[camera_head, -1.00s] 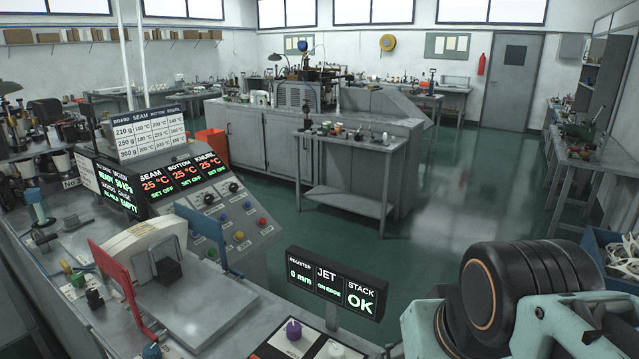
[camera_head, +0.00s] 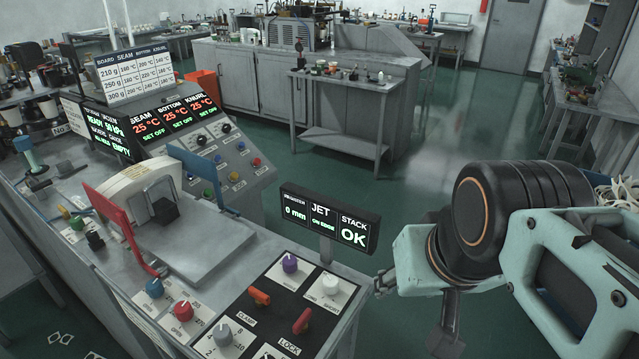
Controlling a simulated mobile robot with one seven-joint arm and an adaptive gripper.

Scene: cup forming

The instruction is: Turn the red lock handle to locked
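The red lock handle (camera_head: 302,321) is a short lever on the dark control panel at the front of the bench, above the label LOCK. It lies slanted, its upper end to the right. An orange handle (camera_head: 259,297) marked CLAMP sits to its left. My arm (camera_head: 500,235) fills the right side, apart from the panel. Small dark parts (camera_head: 383,283) show at the arm's left edge, right of the panel; I cannot tell if they belong to my gripper. No fingers are clear enough to show their opening, and nothing touches the red handle.
Purple (camera_head: 290,264) and white (camera_head: 330,284) knobs stand behind the handles. Blue, red and grey knobs (camera_head: 222,334) stand to the left. A display post (camera_head: 329,222) reading JET and STACK OK rises behind the panel. Green floor (camera_head: 400,185) is open beyond the bench.

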